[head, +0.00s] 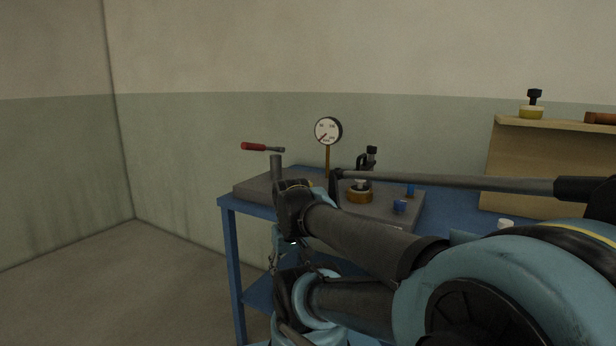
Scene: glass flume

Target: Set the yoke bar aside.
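I cannot pick out the yoke bar with certainty in the head view. A small dark loop with a black knob (371,155) stands at the back of the grey plate (385,212) on the blue table. A brass cup (358,196) with a pale piece on top sits in front of it. My arm crosses the foreground and hides much of the table's front and right. I cannot make out my gripper's fingers, nor whether anything is held.
The blue table (230,240) has a lower shelf. A dial gauge (327,131) stands on it, and a red-handled lever (262,147) tops a grey post at left. A wooden stand (500,160) at right carries a yellow-based black knob (532,105). Floor at left is clear.

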